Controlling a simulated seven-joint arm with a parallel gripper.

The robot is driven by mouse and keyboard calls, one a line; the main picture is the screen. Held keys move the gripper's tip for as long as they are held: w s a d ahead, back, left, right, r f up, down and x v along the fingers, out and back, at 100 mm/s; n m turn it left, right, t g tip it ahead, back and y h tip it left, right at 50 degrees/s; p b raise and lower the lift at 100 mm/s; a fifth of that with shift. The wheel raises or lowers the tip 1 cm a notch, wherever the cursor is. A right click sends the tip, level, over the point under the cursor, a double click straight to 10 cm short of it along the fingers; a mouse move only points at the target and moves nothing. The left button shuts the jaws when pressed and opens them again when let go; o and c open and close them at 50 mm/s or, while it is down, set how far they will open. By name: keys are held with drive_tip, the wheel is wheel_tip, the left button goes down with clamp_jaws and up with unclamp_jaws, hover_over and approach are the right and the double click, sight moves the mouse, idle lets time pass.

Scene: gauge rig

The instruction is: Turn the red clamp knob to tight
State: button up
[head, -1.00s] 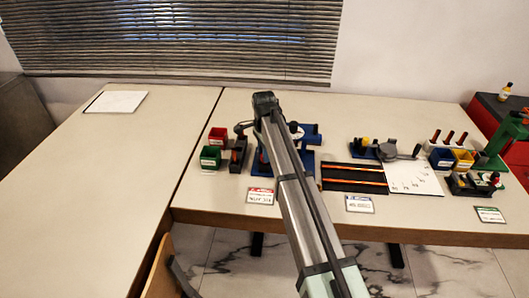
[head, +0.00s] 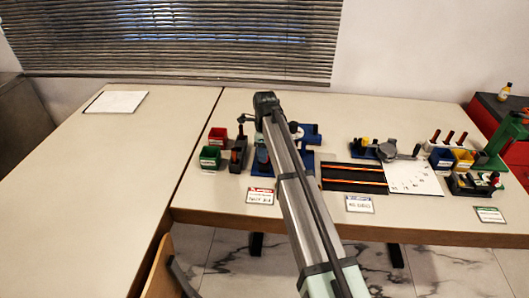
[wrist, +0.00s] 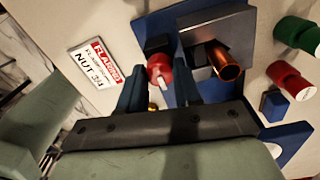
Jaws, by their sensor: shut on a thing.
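The red clamp knob (wrist: 159,70) shows in the wrist view, with a white pointer mark on its face. It sits in front of a black block (wrist: 157,43) on the blue rig plate (wrist: 262,17). My gripper (wrist: 160,82) has its two blue fingers on either side of the knob and is shut on it. A copper tube (wrist: 228,65) sticks out of the grey clamp block (wrist: 203,62) to the right of the knob.
A label card (wrist: 93,62) lies left of the rig. In the head view, red (head: 217,135) and green bins (head: 210,158) stand left of the rig; the left table (head: 100,200) is mostly clear.

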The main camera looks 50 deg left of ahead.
idle(0.5)
drive_tip(key=o, duration=1)
drive_tip(key=shift+o, duration=0.2)
drive_tip(key=shift+w, duration=0.1)
